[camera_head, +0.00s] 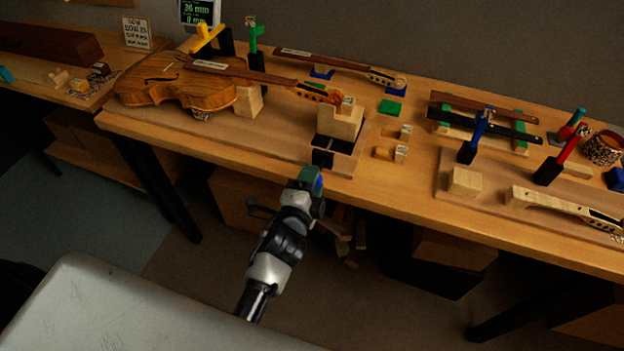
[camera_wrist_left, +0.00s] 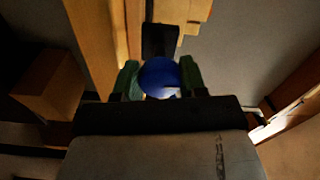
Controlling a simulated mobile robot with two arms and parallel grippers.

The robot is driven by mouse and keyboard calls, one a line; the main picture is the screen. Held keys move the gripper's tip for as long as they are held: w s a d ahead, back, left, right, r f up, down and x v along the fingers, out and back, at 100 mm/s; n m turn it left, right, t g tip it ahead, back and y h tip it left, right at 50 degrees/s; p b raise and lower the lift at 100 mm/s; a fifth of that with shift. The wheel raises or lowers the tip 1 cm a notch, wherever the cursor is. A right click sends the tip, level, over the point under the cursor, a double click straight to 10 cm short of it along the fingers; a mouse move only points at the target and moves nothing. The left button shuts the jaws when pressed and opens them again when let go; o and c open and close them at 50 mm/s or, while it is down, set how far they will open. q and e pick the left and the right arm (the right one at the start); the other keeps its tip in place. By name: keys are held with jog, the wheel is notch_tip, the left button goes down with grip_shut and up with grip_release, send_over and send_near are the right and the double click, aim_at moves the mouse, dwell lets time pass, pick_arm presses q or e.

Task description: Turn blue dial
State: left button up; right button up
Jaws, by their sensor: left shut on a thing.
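The blue dial (camera_wrist_left: 160,76) shows as a round blue knob in the left wrist view, and a bit of it shows in the head view (camera_head: 318,184). My left gripper (camera_head: 313,177) is at the bench's front edge with its green fingers shut on the dial, one on each side in the left wrist view (camera_wrist_left: 160,80). A dark block (camera_head: 322,159) lies just beyond it at the bench edge, and it also shows in the wrist view (camera_wrist_left: 160,40). My right gripper is in neither view. The dial's mount is mostly hidden.
A violin (camera_head: 180,90) lies on the left of the bench (camera_head: 420,215). A wooden block (camera_head: 340,122) stands behind the dark block. Several necks, tools and blocks fill the right side. A small display (camera_head: 197,12) stands at the back. Boxes (camera_head: 455,250) sit below the bench.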

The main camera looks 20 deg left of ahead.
pick_arm(q)
jog(key=shift+f+n, duration=0.1)
jog(key=shift+n, duration=0.2)
jog(key=o, duration=0.9)
jog(key=s+b, duration=0.1)
jog(key=s, duration=1)
jog(key=shift+a+b, duration=0.2)
jog(key=shift+b, duration=0.2)
